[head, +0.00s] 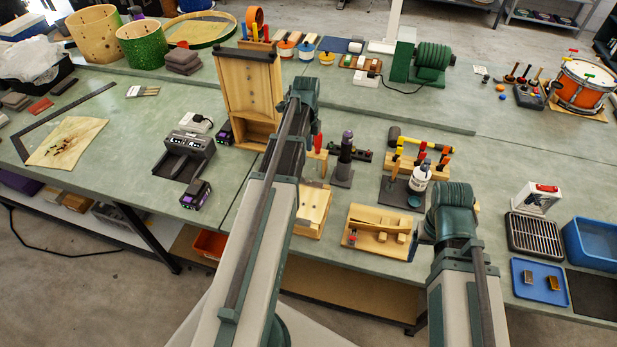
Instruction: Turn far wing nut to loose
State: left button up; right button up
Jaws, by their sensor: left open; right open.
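No wing nut can be made out clearly at this size. A light wooden fixture (373,249) with a curved wooden piece and a small red part lies near the bench's front edge. My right gripper (413,246) is at its right end, largely hidden by my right wrist; it is open, and contact cannot be told. My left gripper (317,118) is at the far end of my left arm, in front of the tall wooden stand; it is open, its fingers barely visible. My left arm hides part of a wooden box (313,208) left of the fixture.
A tall wooden stand (247,85) is behind my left arm. A white bottle (419,177) and a rack with coloured handles (425,152) stand behind the fixture. A blue tray (540,283) lies front right. The green bench (345,112) has free patches.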

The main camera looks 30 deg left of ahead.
aim_at(307, 180)
pick_arm(q)
notch_tip(307, 180, down, 13)
jog(key=b, duration=1.2)
jog(key=shift+f, duration=0.1)
grip_shut()
